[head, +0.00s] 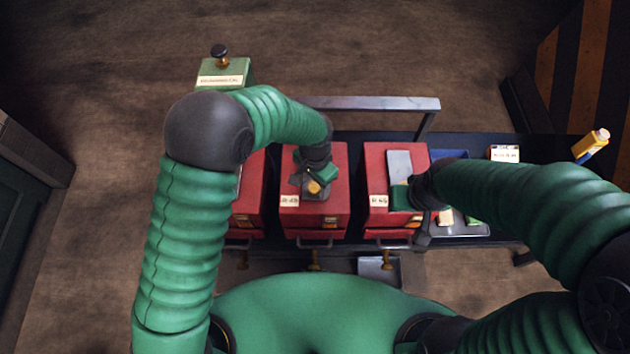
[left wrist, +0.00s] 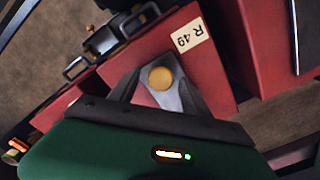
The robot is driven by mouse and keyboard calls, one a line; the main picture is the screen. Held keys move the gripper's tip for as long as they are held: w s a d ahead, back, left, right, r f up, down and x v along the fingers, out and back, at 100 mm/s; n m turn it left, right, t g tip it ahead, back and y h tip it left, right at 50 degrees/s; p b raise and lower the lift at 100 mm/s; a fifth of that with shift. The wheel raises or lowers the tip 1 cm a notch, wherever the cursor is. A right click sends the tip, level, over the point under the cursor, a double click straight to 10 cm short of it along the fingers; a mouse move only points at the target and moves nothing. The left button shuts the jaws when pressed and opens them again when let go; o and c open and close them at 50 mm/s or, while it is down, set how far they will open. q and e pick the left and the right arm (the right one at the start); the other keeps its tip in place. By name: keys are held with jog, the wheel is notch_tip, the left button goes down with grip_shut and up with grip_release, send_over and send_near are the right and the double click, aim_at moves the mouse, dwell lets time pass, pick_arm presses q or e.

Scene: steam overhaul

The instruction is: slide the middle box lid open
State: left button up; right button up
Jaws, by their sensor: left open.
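The middle red box (head: 337,210) stands between two other red boxes and carries a pale label that reads R 49 in the left wrist view (left wrist: 193,36). A round brass knob (head: 314,187) shows on its top; in the left wrist view the knob (left wrist: 160,78) appears between my grey fingers. My left gripper (head: 316,192) is over the middle box with its jaws open, one finger on either side of the knob. Whether they touch it I cannot tell. My right gripper (head: 405,196) is over the right red box, its fingers mostly hidden.
The left red box (head: 247,205) is partly behind my left arm. The right red box (head: 376,172) has a grey plate (head: 399,164) on top. A grey rail (head: 375,103) runs behind. A green box with a black knob (head: 226,75) stands at the back left; a yellow bottle (head: 590,145) is far right.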

pick_arm(q)
jog(key=shift+a, duration=0.1)
grip_shut()
dwell(0.3)
jog(key=shift+w, duration=0.1)
dwell(0.9)
